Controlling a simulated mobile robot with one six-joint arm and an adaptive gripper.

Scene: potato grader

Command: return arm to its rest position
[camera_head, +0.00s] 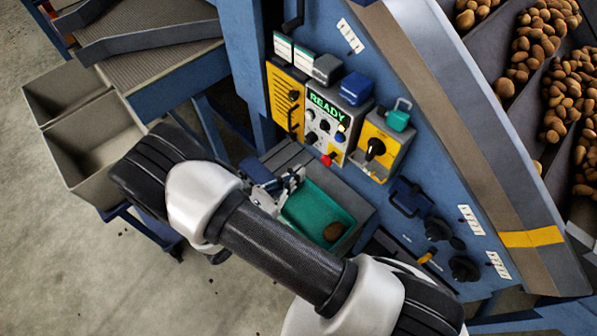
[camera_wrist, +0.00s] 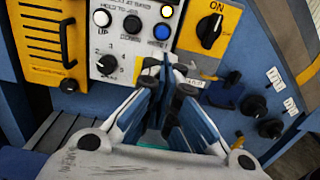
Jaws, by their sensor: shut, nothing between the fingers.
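My gripper (camera_wrist: 166,75) is shut and empty in the wrist view, its fingertips together in front of the lower edge of the grey control panel (camera_wrist: 128,58). In the head view my gripper (camera_head: 295,178) is partly hidden behind my own arm, which reaches across the lower middle of the picture. It is above or beside a green tray (camera_head: 313,196) with a brown potato (camera_head: 333,232) in it; the exact height is unclear.
The panel's display reads READY (camera_head: 327,107). A red button (camera_head: 328,160) and a yellow switch box (camera_head: 378,147) stand close to my gripper. Grey bins (camera_head: 88,140) are at left. Potatoes (camera_head: 540,40) lie in lanes at upper right. Open floor is at lower left.

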